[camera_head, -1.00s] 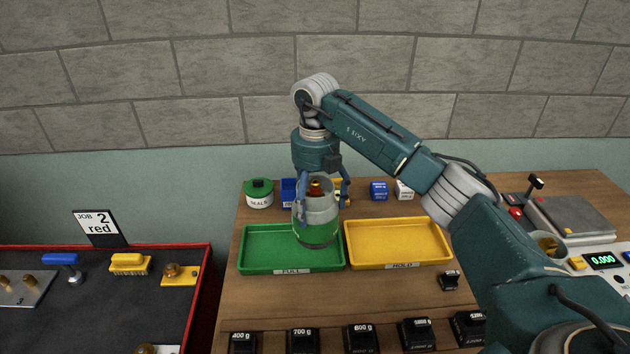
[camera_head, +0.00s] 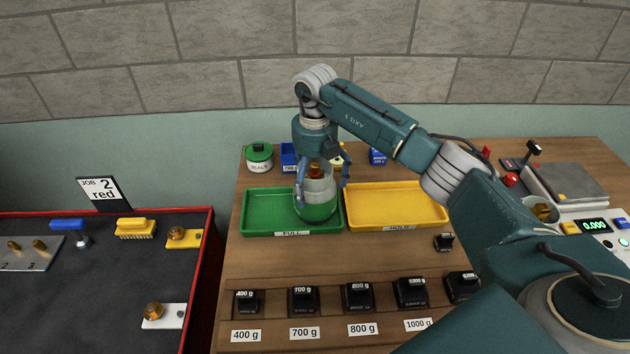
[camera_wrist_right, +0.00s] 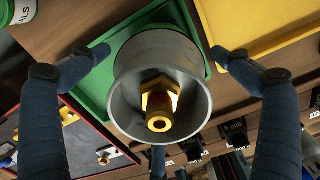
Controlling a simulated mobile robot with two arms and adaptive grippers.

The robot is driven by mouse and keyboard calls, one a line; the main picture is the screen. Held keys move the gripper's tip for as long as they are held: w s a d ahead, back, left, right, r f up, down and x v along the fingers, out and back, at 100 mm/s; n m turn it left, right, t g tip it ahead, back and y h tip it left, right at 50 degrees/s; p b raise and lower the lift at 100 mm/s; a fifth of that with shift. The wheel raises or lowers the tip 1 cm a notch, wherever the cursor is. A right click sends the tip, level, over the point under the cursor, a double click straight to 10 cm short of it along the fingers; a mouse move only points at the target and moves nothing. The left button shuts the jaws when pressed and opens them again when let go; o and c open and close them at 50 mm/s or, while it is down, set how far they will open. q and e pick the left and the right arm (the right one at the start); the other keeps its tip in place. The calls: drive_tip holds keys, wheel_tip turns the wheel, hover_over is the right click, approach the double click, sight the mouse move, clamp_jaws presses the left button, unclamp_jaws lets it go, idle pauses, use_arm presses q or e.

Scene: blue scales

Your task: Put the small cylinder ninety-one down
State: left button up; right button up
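The small cylinder (camera_head: 317,202), grey above and green below with a brass valve on top, stands upright in the green tray (camera_head: 262,212) labelled FULL, near its right side. Its number is not readable. In the right wrist view I look down onto its grey collar (camera_wrist_right: 128,75) and brass valve. My right gripper (camera_head: 322,188) is over the cylinder with its fingers spread on either side. In the wrist view there are gaps between both fingers and the collar, so it is open. My left gripper is not in view.
The yellow HOLD tray (camera_head: 395,208) lies empty right of the green tray. Several black weights (camera_head: 304,300) line the front. A SEALS tin (camera_head: 259,157) and blue boxes stand behind. A scale display (camera_head: 594,226) is at right, a red-edged bench (camera_head: 95,265) at left.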

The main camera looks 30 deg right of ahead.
sight(315, 165)
drive_tip(key=shift+r, duration=0.1)
drive_tip(key=shift+r, duration=0.25)
wheel_tip(315, 165, up, 11)
drive_tip(key=b, duration=0.3)
drive_tip(key=shift+f+b, duration=0.2)
drive_tip(key=shift+b, duration=0.15)
drive_tip(key=shift+r, duration=0.4)
drive_tip(key=shift+f, duration=0.1)
